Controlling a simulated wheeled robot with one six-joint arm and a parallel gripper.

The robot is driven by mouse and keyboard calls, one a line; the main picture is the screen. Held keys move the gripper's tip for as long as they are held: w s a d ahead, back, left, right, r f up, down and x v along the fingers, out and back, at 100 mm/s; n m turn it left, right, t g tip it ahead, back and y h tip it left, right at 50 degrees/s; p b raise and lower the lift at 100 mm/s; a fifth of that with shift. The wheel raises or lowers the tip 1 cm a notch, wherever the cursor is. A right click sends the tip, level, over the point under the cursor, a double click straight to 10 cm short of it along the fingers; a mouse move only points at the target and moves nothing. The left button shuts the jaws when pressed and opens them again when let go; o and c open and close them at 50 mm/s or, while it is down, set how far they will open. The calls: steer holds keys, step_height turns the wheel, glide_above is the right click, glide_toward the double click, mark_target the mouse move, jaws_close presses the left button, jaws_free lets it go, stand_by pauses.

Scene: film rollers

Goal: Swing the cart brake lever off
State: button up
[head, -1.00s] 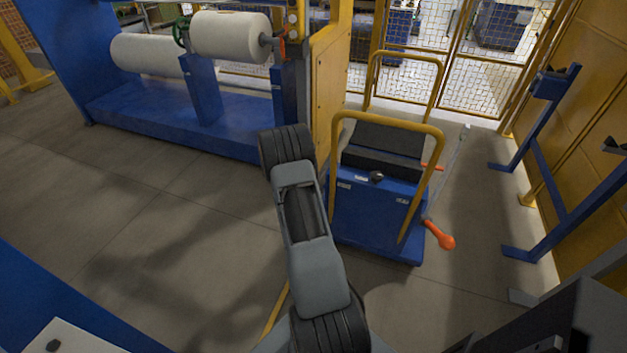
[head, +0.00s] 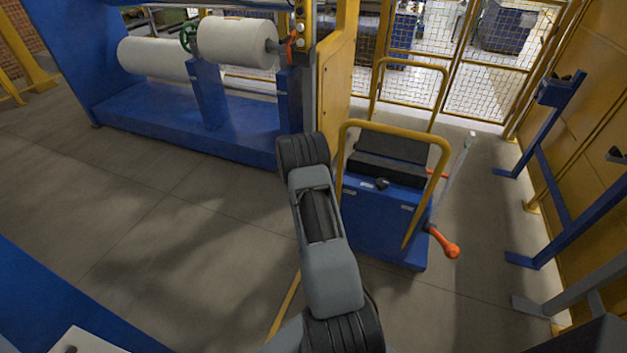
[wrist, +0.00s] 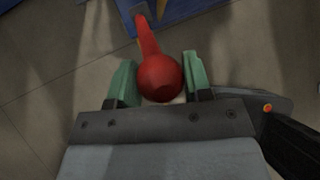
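The cart (head: 385,220) is blue with yellow hoop handles and stands right of my arm in the head view. An orange lever with a round knob (head: 452,250) sticks out low at its right side. In the wrist view, a red ball knob (wrist: 160,78) on a red lever (wrist: 147,38) runs up to a blue part. My gripper (wrist: 161,80) has its green fingers one on each side of this ball, with hardly any gap showing. Whether they press on it is unclear. My arm hides the gripper in the head view, and no gripper shows at the orange knob.
A blue machine with white rolls (head: 238,43) stands at the back left. A yellow mesh fence (head: 470,50) closes the back, and blue stands (head: 560,190) line the right wall. Open floor (head: 150,220) lies left of my arm.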

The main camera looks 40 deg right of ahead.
steer(key=o, duration=0.4)
steer(key=shift+r, duration=0.1)
steer(key=shift+a, duration=0.1)
steer(key=v, duration=1.3)
steer(key=shift+a+r, duration=0.15)
steer(key=shift+r, duration=0.2)
